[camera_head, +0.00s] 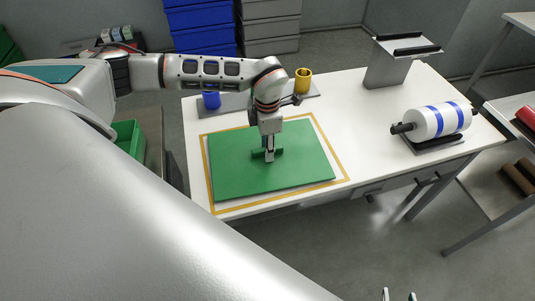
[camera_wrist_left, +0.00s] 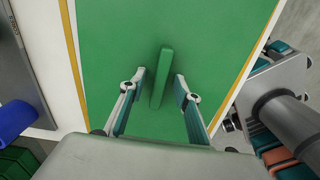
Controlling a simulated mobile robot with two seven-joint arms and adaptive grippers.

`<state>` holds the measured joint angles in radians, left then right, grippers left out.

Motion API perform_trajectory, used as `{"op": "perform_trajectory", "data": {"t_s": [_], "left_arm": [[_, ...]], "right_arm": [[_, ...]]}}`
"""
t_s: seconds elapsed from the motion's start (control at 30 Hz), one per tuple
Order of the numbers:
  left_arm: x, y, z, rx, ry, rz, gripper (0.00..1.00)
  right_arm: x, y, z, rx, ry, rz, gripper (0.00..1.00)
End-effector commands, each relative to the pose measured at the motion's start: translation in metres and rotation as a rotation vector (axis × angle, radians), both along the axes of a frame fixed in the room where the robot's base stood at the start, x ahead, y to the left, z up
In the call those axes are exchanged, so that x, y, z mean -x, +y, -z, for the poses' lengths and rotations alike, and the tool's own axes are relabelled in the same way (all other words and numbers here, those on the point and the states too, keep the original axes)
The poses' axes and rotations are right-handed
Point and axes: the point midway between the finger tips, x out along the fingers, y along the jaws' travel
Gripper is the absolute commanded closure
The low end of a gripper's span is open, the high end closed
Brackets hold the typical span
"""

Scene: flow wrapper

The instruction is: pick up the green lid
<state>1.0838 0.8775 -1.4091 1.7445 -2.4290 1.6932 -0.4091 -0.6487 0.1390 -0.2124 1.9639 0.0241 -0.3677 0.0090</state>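The green lid (camera_head: 300,170) is a flat rectangular plate lying on the white table, inside a yellow outline. A raised green bar handle stands at its middle. The lid also fills most of the left wrist view (camera_wrist_left: 115,35). My left gripper (camera_head: 268,158) points down over the handle and partly hides it in the head view. In the left wrist view, its fingers (camera_wrist_left: 160,77) are open, one on each side of the handle with gaps between. My right gripper (camera_head: 399,295) shows only two separated fingertips at the bottom edge, with nothing visible between them.
A white roll with blue bands (camera_head: 440,120) rests on a holder at right. A grey stand (camera_head: 388,68) is at the back right. The table between lid and roll is clear.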

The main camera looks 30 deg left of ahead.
Motion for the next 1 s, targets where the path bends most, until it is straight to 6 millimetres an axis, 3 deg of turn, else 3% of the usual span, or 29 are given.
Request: {"op": "perform_trajectory", "data": {"t_s": [0.23,0.37,0.77,1.0], "left_arm": [[0.0,0.0,0.001,0.0,-0.001,0.0,0.68],[0.0,0.0,0.001,0.001,-0.001,0.0,1.0],[-0.001,0.0,-0.001,0.001,-0.003,0.0,1.0],[-0.002,0.0,-0.021,0.001,-0.006,0.0,1.0]], "right_arm": [[0.0,0.0,0.0,0.0,0.0,0.0,0.6],[0.0,0.0,0.0,0.0,0.0,0.0,0.6],[0.001,0.0,0.002,0.001,0.003,0.0,0.6],[0.001,0.0,0.002,0.001,0.004,0.0,0.6]]}}
